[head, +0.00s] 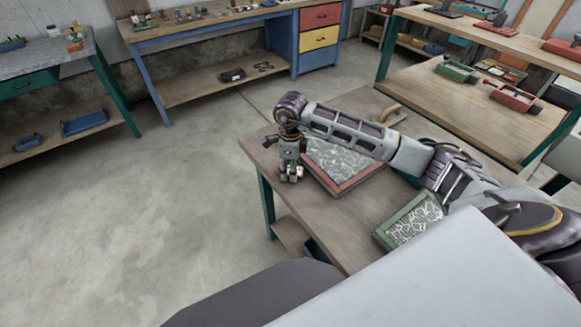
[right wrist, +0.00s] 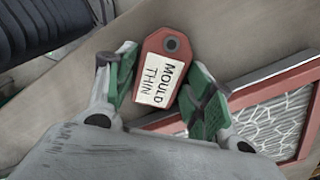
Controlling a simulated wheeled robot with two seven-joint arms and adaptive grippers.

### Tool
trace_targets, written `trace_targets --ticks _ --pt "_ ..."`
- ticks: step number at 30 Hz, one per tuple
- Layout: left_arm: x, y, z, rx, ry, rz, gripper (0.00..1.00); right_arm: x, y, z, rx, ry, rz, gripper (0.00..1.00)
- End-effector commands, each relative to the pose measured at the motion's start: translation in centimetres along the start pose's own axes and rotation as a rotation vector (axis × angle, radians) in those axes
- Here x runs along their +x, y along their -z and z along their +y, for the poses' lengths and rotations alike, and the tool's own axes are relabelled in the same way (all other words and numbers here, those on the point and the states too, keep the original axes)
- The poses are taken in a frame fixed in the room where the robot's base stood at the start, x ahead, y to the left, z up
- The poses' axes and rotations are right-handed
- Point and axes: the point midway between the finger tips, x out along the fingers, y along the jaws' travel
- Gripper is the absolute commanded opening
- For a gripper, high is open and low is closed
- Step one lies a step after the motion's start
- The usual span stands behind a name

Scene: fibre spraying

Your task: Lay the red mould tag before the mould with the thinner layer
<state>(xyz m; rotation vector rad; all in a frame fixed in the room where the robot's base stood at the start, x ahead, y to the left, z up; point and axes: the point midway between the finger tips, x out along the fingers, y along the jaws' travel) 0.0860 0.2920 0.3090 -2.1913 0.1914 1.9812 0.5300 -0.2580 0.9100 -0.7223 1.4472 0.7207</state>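The red mould tag (right wrist: 161,66) has a pale label reading "MOULD THIN" and a dark hole at its top. In the head view, my right gripper (head: 290,176) points down near the table's left edge, left of the red-framed mould (head: 345,190); that mould also shows in the right wrist view (right wrist: 262,78). The green-framed mould (head: 386,238) lies nearer. Both moulds hold pale, web-like layers; the right arm partly hides the red one. My left gripper is out of view.
The wooden work table (head: 345,240) has bare room between the two moulds and along its left edge. A tan curved-handled object (head: 388,115) lies at its far side. Other benches and a drawer cabinet (head: 319,38) stand behind, across open floor.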

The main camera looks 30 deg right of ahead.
Motion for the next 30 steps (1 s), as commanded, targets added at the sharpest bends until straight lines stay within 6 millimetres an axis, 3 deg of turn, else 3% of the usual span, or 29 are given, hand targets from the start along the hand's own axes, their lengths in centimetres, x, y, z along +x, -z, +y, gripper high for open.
trace_targets --ticks 13,30 --pt "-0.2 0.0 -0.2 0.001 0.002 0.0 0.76 -0.9 0.0 -0.1 0.0 0.002 -0.001 0.53" --pt "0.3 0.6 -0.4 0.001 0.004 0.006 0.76 -8.5 -0.1 -0.1 0.0 0.002 -0.002 0.53"
